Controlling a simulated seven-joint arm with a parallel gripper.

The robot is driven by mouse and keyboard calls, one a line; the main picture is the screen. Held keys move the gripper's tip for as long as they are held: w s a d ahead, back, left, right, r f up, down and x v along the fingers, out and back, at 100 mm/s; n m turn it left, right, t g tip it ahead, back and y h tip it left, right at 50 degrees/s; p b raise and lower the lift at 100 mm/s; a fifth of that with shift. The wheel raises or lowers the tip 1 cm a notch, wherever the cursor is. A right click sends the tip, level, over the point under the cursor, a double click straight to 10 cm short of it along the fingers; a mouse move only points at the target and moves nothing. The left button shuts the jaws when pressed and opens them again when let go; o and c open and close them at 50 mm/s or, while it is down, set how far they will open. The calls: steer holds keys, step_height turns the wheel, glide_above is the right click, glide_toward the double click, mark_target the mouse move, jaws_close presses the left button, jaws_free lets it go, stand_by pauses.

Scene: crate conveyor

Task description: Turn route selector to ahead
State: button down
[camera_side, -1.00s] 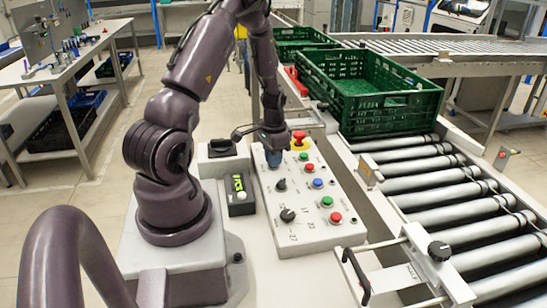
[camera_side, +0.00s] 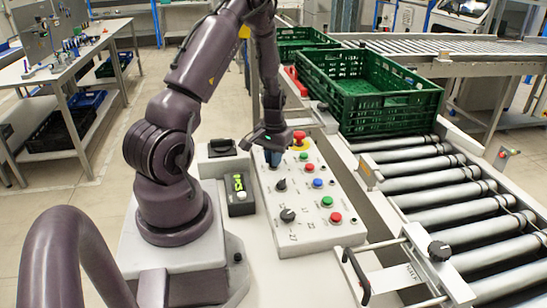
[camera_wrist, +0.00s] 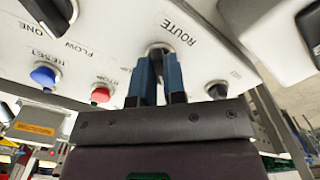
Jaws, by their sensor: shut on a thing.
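The control panel (camera_side: 318,238) stands beside my arm, its light top carrying knobs and coloured buttons. My gripper (camera_side: 274,160) points down at the panel's far left corner. In the wrist view its two blue fingers (camera_wrist: 160,78) are closed around the route selector (camera_wrist: 157,48), a dark knob beside the printed word ROUTE. The fingers hide most of the knob, so I cannot read where its pointer stands. In the side view the selector is hidden behind the fingers.
A red emergency button (camera_side: 300,136) on yellow is close right of my gripper. Another dark knob (camera_side: 281,184) sits just nearer. A box with a green display (camera_side: 239,192) stands left. Green crates (camera_side: 385,115) and rollers (camera_side: 430,185) lie right.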

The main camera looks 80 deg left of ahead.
steer(key=shift+r, duration=0.1)
steer(key=c, duration=1.2)
jaws_free()
step_height(320, 180, up, 13)
steer(key=shift+f, duration=0.1)
